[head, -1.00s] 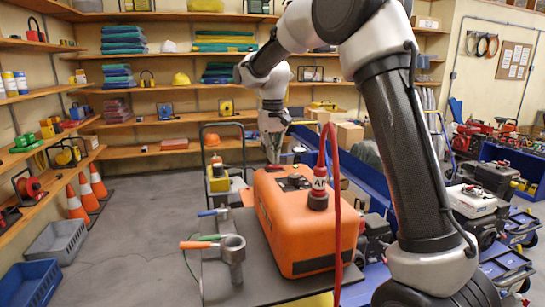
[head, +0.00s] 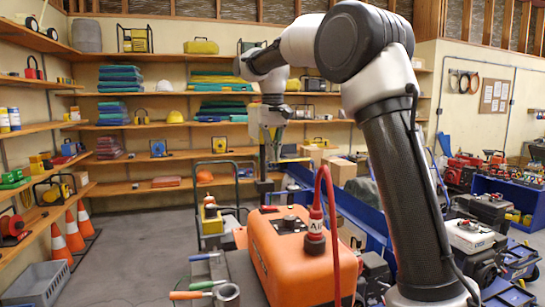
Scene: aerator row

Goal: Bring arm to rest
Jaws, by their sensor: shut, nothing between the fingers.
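My arm rises at the right of the head view and bends over to the left at the top. My gripper (head: 266,160) hangs from it, pointing down, beyond the orange machine. Its fingers are small in the picture and look shut, with nothing held. The orange machine (head: 300,262) has a red hose (head: 325,195) joined to a labelled red fitting on its top. The gripper appears apart from the machine.
Tools with coloured handles (head: 205,285) lie by a grey metal socket (head: 227,295) left of the machine. Traffic cones (head: 75,232) stand at the left shelves. Carts and machines (head: 475,240) crowd the right. Open floor (head: 130,255) lies at the left.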

